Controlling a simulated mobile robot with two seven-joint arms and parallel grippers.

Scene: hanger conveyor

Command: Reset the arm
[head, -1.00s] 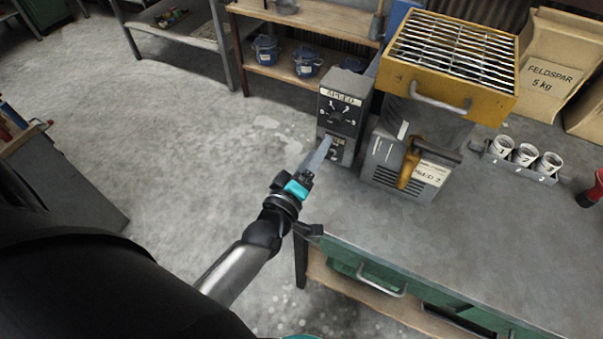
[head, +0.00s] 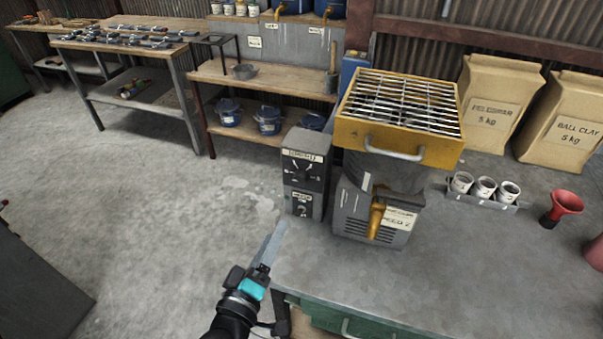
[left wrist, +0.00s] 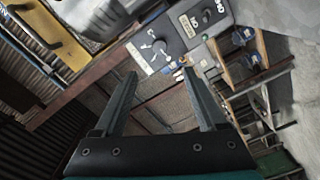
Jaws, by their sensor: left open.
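My left gripper (head: 273,243) is at the lower middle of the head view, at the left edge of the grey workbench (head: 400,280). It is apart from the grey speed control box (head: 303,172), which stands on the bench with a dial on its front. In the left wrist view my left gripper (left wrist: 163,98) has its two fingers spread with nothing between them. The control box (left wrist: 160,45) shows beyond the fingertips there. My right gripper is in neither view.
A machine with a yellow grated hopper (head: 398,130) stands right of the control box. Several white cups (head: 485,188), a red funnel (head: 564,206) and paper sacks (head: 490,107) are on the bench. Shelves with blue pots (head: 268,120) stand behind. Open floor lies left.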

